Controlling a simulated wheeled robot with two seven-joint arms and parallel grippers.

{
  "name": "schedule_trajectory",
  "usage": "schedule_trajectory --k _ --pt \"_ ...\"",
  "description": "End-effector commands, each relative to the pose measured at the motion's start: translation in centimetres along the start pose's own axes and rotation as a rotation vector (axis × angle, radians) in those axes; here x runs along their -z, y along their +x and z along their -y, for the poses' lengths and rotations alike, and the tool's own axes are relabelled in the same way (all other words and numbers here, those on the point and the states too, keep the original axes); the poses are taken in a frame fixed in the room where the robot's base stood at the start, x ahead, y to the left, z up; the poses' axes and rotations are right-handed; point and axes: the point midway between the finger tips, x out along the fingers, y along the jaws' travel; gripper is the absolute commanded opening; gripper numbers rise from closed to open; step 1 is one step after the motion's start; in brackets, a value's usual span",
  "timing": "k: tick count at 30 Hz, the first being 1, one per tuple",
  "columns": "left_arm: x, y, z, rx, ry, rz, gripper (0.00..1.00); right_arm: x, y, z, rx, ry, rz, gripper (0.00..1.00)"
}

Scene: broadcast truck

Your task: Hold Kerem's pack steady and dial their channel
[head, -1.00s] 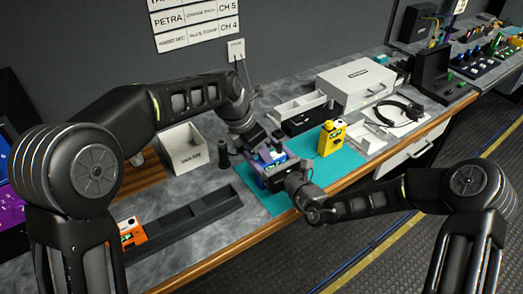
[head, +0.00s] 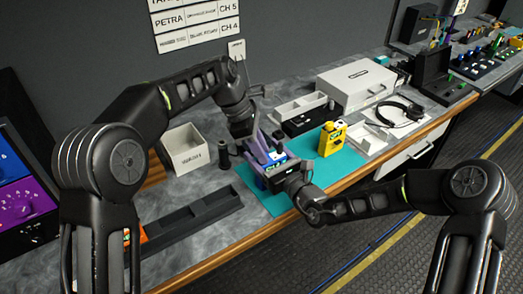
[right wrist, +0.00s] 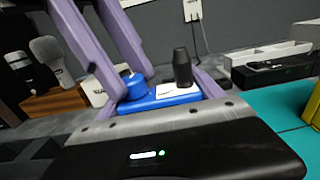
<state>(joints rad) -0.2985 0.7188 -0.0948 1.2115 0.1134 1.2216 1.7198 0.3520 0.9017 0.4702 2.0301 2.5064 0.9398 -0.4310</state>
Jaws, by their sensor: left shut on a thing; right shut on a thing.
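A blue pack (head: 279,155) stands over the teal mat (head: 347,166). In the right wrist view the blue pack (right wrist: 172,95) shows a white label, a black stub (right wrist: 182,66) and a round blue knob (right wrist: 133,84). My right gripper (head: 276,167) is shut on the pack from the near side. My left gripper (head: 266,149) comes down from above; its purple fingers show in the right wrist view (right wrist: 128,72), shut around the blue knob. The pack's lower part is hidden. Channel cards (head: 199,24) hang on the wall; most names are too blurred to read.
A yellow pack (head: 331,138) stands on the mat to the right. A white bin (head: 187,150) is behind left, and a black slotted rack (head: 195,217) lies in front left. An orange pack (head: 145,236) is mostly hidden by my left arm. A headset (head: 403,109) lies farther right.

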Motion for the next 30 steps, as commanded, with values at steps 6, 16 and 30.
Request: schedule_trajectory --k 6,16,30 --pt "0.03 0.03 -0.25 0.059 0.148 0.0 0.0 -0.03 0.0 0.0 0.0 0.0 0.001 0.26" --pt "0.02 0.01 -0.26 0.105 0.258 -0.001 0.0 -0.03 0.0 -0.01 0.0 0.0 0.001 0.26" --pt "0.03 -0.01 -0.26 0.108 0.266 -0.001 0.27 -0.03 0.0 -0.01 0.0 0.0 0.001 0.26"
